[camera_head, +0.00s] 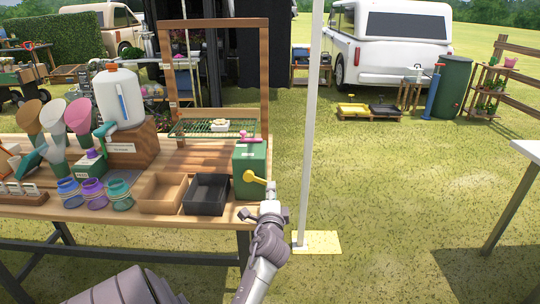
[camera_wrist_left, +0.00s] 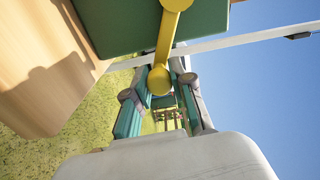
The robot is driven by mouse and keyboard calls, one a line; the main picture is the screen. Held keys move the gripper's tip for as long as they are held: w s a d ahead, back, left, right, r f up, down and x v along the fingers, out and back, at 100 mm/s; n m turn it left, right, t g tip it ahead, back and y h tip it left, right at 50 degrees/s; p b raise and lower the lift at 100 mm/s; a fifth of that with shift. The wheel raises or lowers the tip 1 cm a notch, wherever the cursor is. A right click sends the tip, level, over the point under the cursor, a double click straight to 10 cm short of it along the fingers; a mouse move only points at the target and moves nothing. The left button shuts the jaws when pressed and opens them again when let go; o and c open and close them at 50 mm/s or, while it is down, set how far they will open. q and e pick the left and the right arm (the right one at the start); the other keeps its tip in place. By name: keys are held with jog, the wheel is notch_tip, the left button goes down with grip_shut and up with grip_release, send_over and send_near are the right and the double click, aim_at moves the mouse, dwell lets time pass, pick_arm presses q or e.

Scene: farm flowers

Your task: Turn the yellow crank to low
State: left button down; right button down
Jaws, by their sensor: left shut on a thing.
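The yellow crank (camera_head: 254,178) is on the front face of a green box (camera_head: 249,163) at the right end of the wooden table. Its arm points right and slightly down, with its round knob at my left gripper (camera_head: 271,188). In the left wrist view the yellow crank (camera_wrist_left: 167,38) hangs across the green box (camera_wrist_left: 118,22), and its knob lies between the fingers of my left gripper (camera_wrist_left: 162,76). The fingers are shut on that knob. My right gripper is not in view. Low markings cannot be made out.
A pink handle (camera_head: 251,140) is on top of the green box. A black tray (camera_head: 206,194) and a wooden tray (camera_head: 162,193) stand left of it. A white post (camera_head: 308,130) rises just right of the table.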

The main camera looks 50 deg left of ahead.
pick_arm(q)
jog(key=shift+r, duration=0.2)
dwell(0.3)
jog(key=c, duration=1.2)
grip_release()
jog(key=shift+w+f, duration=0.1)
jog(key=shift+c, duration=0.2)
jog(key=shift+s+d+f, duration=0.1)
jog(key=shift+s+d, duration=0.15)
jog(key=v, duration=0.6)
jog(key=shift+s+d, duration=0.25)
jog(key=shift+d, duration=0.05)
